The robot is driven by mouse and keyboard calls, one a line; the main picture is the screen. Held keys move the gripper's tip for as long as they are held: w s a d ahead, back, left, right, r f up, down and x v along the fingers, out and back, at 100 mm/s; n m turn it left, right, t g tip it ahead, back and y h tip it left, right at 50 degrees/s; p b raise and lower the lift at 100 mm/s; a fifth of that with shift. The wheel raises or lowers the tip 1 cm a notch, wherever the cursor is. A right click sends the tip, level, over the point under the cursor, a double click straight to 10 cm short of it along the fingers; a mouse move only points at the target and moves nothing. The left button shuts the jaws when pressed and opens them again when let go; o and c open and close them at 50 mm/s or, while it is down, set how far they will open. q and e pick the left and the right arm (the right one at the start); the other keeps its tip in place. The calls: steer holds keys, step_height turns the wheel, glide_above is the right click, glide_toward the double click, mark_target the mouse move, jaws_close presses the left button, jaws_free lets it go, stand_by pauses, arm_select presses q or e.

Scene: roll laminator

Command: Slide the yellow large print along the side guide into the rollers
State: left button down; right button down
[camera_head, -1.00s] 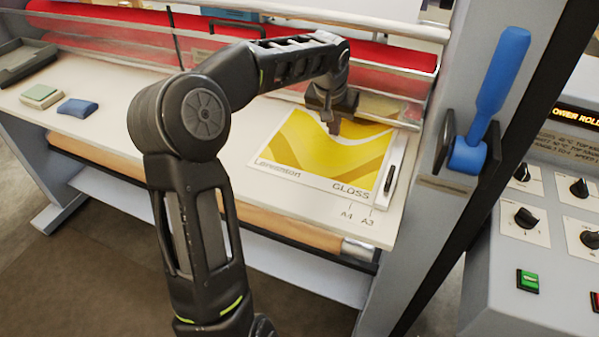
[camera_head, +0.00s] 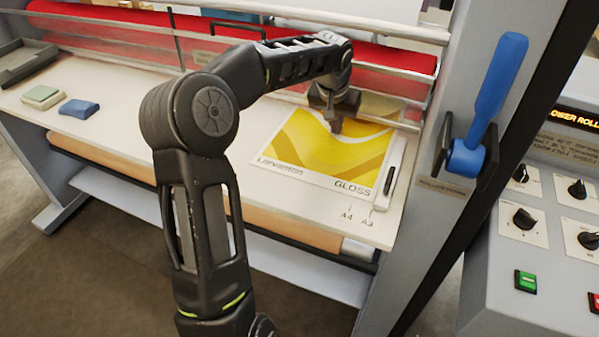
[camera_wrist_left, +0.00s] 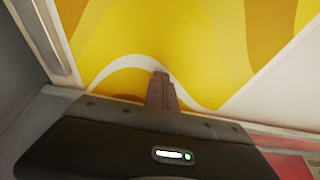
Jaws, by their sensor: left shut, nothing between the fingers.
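The yellow large print (camera_head: 330,160) lies flat on the white feed table, its lettered edge toward me. Its right edge runs along or very close to the white side guide (camera_head: 396,168); I cannot tell if they touch. Its far edge is hidden by my gripper and the clear guard in front of the red roller (camera_head: 385,83). My left gripper (camera_head: 335,128) is shut and empty, fingers pointing down at the print's far part. In the left wrist view the shut fingertips (camera_wrist_left: 160,78) are over the yellow print (camera_wrist_left: 200,45), seemingly touching it. My right gripper is not in view.
A blue lever (camera_head: 490,100) stands on the right side frame, beside a control panel (camera_head: 540,210) with knobs and buttons. A blue block (camera_head: 79,108), a pale green block (camera_head: 42,96) and a grey tray (camera_head: 25,62) sit at the left. The table between is clear.

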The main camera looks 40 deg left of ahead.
arm_select(q)
steer(key=shift+d, duration=0.1)
steer(key=shift+w+r+p, duration=0.15)
steer(key=shift+r+p, duration=0.4)
steer(key=shift+r, duration=0.4)
step_height(320, 180, up, 5)
steer(key=p, duration=0.4)
stand_by(0.4)
